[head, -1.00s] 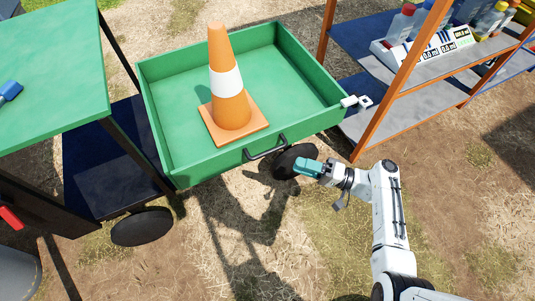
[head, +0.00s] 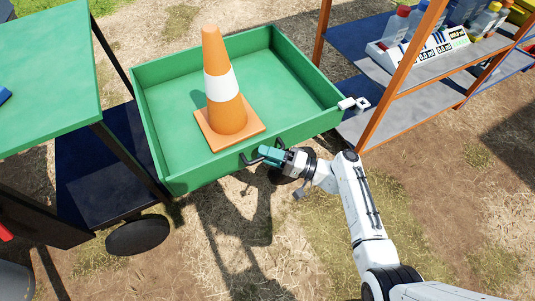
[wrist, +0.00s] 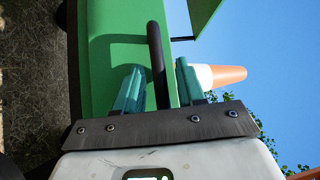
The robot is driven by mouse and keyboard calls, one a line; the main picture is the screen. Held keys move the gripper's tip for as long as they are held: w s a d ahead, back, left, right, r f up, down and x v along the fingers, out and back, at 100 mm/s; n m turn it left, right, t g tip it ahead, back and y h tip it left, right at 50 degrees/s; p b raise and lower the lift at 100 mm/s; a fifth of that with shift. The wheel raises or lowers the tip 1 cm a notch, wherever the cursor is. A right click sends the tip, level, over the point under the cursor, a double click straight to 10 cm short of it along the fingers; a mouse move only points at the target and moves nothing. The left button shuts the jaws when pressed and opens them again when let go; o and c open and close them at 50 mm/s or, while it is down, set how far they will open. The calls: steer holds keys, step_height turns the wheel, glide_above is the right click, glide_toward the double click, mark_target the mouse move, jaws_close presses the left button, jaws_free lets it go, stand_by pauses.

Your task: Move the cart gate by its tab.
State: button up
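The green cart (head: 155,130) has a front gate panel (head: 215,172) with a black bar handle (head: 248,161), the only tab-like part I see on the panel's face. My gripper (head: 266,156), with teal fingers, is at this handle. In the wrist view, the handle (wrist: 155,50) passes between the two fingers of my gripper (wrist: 158,85), with a small gap visible on each side. The fingers are open around it. The panel (wrist: 100,60) stands upright and looks closed. My fingers hide part of the handle in the head view.
An orange and white cone (head: 225,95) stands inside the cart. A white latch-like piece (head: 353,103) sticks out at its right corner. An orange-framed shelf (head: 400,95) with bottles is at the right. A green table (head: 45,75) is at the left. The front ground is clear.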

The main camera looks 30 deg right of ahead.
jaws_close()
stand_by(0.4)
